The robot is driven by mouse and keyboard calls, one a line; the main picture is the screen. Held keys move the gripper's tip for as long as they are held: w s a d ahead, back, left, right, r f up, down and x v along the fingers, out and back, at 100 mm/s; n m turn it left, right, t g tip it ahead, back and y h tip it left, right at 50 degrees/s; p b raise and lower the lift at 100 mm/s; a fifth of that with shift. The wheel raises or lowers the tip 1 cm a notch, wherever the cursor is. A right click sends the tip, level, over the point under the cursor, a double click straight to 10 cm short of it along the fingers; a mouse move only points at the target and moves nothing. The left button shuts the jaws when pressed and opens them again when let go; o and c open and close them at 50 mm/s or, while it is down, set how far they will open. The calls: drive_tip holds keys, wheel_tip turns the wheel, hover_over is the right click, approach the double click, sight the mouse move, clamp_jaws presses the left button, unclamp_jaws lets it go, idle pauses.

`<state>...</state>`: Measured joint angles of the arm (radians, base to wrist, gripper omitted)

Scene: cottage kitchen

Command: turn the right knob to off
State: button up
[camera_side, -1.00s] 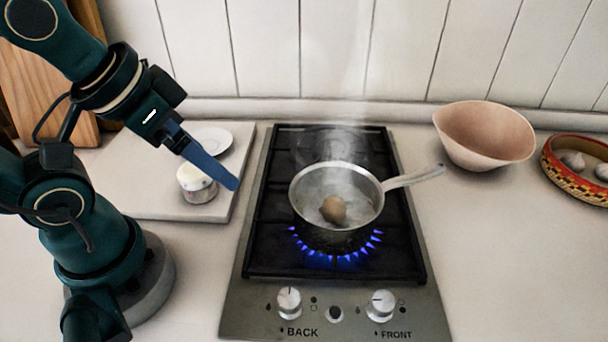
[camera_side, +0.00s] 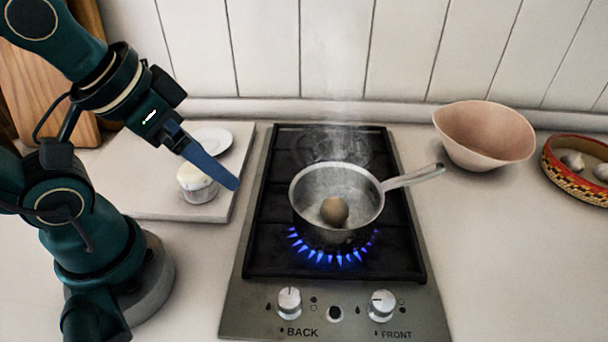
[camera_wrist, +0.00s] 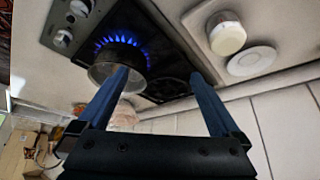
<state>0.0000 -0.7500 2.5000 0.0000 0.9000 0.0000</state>
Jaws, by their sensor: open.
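The right knob (camera_side: 382,305) is a silver dial labelled FRONT on the steel front panel of the gas hob (camera_side: 236,318). The left knob (camera_side: 289,300), labelled BACK, sits beside it. Blue flames (camera_side: 334,250) burn at the front burner, under a steel saucepan (camera_side: 302,203) with a brown egg (camera_side: 334,211) in steaming water. My gripper (camera_side: 236,184) is above the left side of the hob, away from both knobs. In the wrist view my gripper (camera_wrist: 157,74) has its two blue fingers spread apart with nothing held between them. The knobs show small at that view's upper left.
The saucepan's handle (camera_side: 415,176) points right. A pink bowl (camera_side: 484,135) and a patterned basket (camera_side: 560,174) with garlic stand at the right. A lidded jar (camera_side: 197,184) and white saucer (camera_side: 212,139) rest on a pale board (camera_side: 150,208) at the left.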

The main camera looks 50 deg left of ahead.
drive_tip(key=c, duration=0.4)
drive_tip(key=w+d+r+n+g+h, duration=0.1)
drive_tip(key=w+d+r+n+h, duration=0.1)
drive_tip(key=w+d+r+n, duration=0.35)
drive_tip(key=shift+c, duration=0.2)
drive_tip(key=n+g+h, duration=0.2)
drive_tip(key=n+g, duration=0.2)
drive_tip(key=g, duration=0.2)
hover_over(383, 298)
drive_tip(key=w+a, duration=0.4)
drive_tip(key=a, duration=0.1)
wheel_tip(383, 298, down, 8)
drive_tip(key=shift+m+g+y, duration=0.25)
drive_tip(key=shift+g+y, duration=0.15)
drive_tip(key=shift+g, duration=0.5)
drive_tip(key=x, duration=0.7)
drive_tip(key=d+x, duration=0.1)
drive_tip(key=x, duration=0.3)
drive_tip(key=shift+s+d+r, duration=0.1)
drive_tip(key=shift+r, duration=0.2)
drive_tip(key=shift+s+d+f, duration=0.15)
drive_tip(key=shift+d+f, duration=0.05)
drive_tip(key=shift+f, duration=0.45)
